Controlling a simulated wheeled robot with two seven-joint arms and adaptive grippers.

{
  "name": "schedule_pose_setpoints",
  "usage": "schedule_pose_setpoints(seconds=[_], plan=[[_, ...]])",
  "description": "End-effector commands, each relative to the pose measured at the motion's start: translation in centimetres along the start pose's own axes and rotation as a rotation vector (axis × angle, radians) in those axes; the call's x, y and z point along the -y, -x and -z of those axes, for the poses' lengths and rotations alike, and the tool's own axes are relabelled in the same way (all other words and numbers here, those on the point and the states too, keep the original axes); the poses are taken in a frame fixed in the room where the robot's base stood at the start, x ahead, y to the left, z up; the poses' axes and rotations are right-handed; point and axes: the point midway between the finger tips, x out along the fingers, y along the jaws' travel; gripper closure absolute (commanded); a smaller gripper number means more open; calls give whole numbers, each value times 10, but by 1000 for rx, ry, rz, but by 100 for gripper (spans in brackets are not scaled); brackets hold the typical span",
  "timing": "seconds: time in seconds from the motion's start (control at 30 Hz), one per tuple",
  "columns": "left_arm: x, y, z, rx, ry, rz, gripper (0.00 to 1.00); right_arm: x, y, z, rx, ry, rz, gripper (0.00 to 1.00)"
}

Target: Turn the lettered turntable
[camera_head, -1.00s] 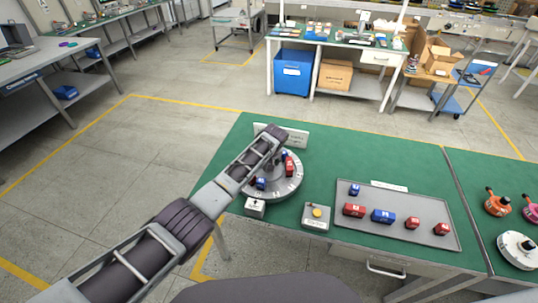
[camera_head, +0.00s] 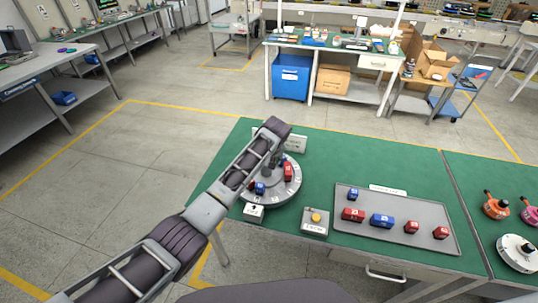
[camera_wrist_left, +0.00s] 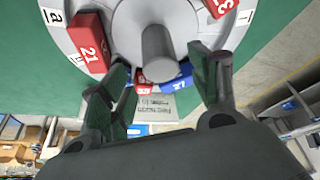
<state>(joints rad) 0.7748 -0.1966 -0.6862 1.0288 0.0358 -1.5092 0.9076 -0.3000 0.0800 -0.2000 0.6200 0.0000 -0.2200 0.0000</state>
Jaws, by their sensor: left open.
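The turntable (camera_head: 280,199) is a round grey disc on the green workbench, partly behind my left arm. Red and blue blocks stand on it, among them a red block (camera_head: 288,173) and a blue block (camera_head: 260,188). My right gripper is not in view.
A small box with an arrow (camera_head: 254,212) and a box with a yellow button (camera_head: 315,218) stand at the bench's front. A grey tray (camera_head: 428,213) with several red and blue blocks lies right. A sign (camera_head: 294,143) stands behind the turntable.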

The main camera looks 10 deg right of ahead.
Motion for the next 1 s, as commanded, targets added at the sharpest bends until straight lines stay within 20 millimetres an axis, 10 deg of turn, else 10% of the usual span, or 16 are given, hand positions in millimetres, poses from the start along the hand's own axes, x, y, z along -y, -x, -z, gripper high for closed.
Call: schedule_pose_setpoints(seconds=[0.47,1.0], plan=[[0,44,0,-1,1,-2,38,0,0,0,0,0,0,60],[0,48,0,0,1,0,38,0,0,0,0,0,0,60]])
